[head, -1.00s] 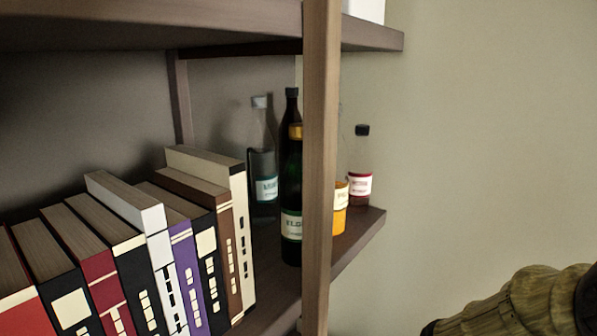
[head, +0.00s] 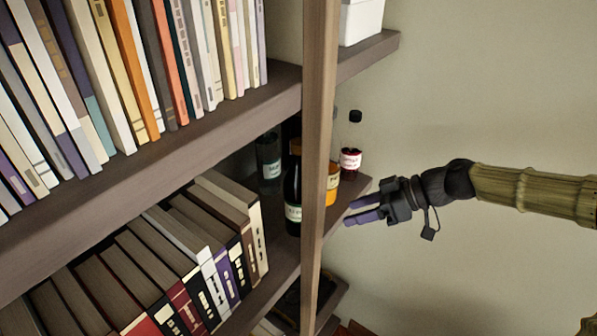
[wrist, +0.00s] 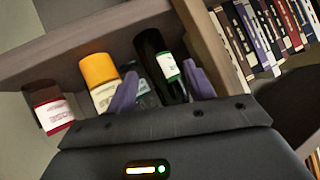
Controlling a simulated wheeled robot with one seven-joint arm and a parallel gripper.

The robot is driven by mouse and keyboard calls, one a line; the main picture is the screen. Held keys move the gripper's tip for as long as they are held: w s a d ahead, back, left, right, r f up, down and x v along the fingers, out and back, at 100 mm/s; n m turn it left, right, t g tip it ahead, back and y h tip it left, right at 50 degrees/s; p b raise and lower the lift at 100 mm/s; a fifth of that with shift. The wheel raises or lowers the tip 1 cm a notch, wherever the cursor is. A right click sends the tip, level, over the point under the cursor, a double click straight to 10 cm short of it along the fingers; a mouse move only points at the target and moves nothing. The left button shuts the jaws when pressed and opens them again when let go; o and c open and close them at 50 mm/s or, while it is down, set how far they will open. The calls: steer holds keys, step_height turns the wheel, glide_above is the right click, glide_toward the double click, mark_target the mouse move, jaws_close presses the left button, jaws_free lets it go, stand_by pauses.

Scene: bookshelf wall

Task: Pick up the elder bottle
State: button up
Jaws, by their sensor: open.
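The elder bottle (head: 292,190) is a dark green bottle with a pale label, whose text began "ELD" a second ago. It stands on the lower shelf behind the wooden post, just right of the books. In the wrist view a dark green bottle with a white and green label (wrist: 152,50), apparently the same one, lies beyond the fingers, toward the right one. My gripper (head: 347,212) is open and empty at the shelf's right end; its two purple fingers also show in the wrist view (wrist: 162,88). It is apart from the bottle, with the post between them in the head view.
A clear, teal-labelled bottle (head: 269,165) stands behind. The upright post (head: 318,130) borders the shelf. Books (head: 185,250) fill the left.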

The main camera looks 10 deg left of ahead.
steer(key=w+d+r+n+y+p, duration=0.1)
steer(key=r+p, duration=0.1)
steer(key=r, duration=0.6)
steer(key=d+r+n+t+y+p, duration=0.1)
steer(key=d+r+y+p, duration=0.1)
steer(key=r, duration=0.5)
steer(key=shift+w+r+n+p, duration=0.3)
steer(key=shift+w+r+p, duration=0.1)
steer(key=shift+p, duration=0.1)
steer(key=shift+d, duration=0.1)
steer(key=p+x, duration=0.4)
steer(key=x, duration=0.8)
